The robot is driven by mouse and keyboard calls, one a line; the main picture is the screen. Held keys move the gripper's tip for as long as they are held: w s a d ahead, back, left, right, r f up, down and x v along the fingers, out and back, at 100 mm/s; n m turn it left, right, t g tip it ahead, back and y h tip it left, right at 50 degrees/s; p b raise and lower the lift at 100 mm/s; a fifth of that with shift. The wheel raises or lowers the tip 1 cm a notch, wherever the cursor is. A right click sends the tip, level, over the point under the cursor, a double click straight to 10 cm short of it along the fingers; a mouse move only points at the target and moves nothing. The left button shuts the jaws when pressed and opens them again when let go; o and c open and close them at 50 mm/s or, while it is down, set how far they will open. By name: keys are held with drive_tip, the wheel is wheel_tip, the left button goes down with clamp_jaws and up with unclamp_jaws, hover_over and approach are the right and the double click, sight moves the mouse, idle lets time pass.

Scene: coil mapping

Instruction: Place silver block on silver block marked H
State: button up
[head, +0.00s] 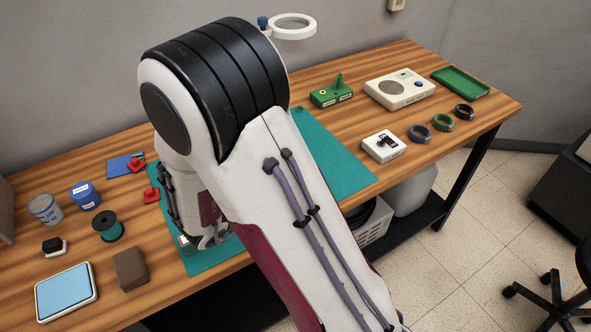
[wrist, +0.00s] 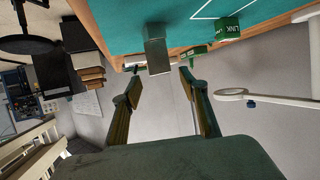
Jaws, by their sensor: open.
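A silver-grey block (wrist: 157,52) stands on the teal mat near its edge in the wrist view, which looks upside down. I cannot read a letter on it. A small silver piece (head: 184,240) shows at the mat's left part in the head view, beside my arm's end. My gripper (wrist: 160,82) is open and empty, its two fingers apart, with the block just beyond the fingertips and roughly between them. In the head view my arm hides most of the gripper and the middle of the mat. I cannot tell a second silver block or an H mark.
The teal mat (head: 340,165) lies on the wooden table (head: 290,80). Green parts (wrist: 228,30) stand beyond the block. A magnifier ring (head: 292,25) rises at the back. A spool (head: 107,229), brown block (head: 130,268) and blue-topped tray (head: 66,292) are at left; several coils and boxes are at right.

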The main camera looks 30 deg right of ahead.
drive_tip(key=shift+v, duration=2.25)
